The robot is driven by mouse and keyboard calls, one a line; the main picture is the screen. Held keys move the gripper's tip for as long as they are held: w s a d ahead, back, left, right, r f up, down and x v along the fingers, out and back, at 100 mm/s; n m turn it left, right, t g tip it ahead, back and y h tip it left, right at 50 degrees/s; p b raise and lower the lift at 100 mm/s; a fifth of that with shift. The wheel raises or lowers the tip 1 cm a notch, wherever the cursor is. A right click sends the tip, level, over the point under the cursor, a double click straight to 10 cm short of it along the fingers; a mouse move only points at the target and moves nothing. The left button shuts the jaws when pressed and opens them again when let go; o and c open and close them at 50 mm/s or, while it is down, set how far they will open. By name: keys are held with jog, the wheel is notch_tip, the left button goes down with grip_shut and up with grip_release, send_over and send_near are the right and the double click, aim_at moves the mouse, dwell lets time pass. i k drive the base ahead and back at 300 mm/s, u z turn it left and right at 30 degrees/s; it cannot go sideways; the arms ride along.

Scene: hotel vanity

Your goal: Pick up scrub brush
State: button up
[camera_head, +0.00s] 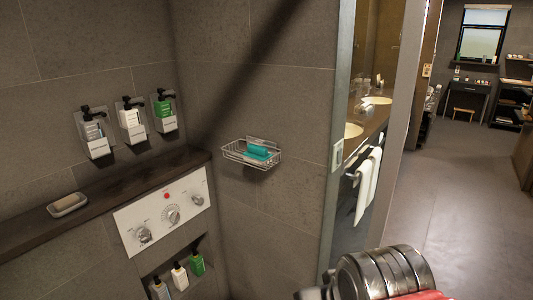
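A small teal object (257,153) lies in a wire basket (234,157) fixed to the tiled wall near the middle of the view. It looks like the scrub brush, but it is too small to make out bristles or a handle. Part of my arm, grey and ribbed with a red piece, shows at the bottom right, well apart from the basket. My gripper's fingertips are not in view.
Several pump bottles (131,120) hang in wall holders at left. A soap dish (67,204) sits on the dark ledge (110,190) above a control panel (163,212). More bottles (180,276) stand in a niche below. A doorway with towels (368,187) and open floor (450,190) lie right.

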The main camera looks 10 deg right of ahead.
aim_at(259, 152)
jog(key=u, duration=0.2)
jog(key=i, duration=0.6)
jog(key=u, duration=0.65)
jog(key=i, duration=0.65)
jog(key=u, duration=0.45)
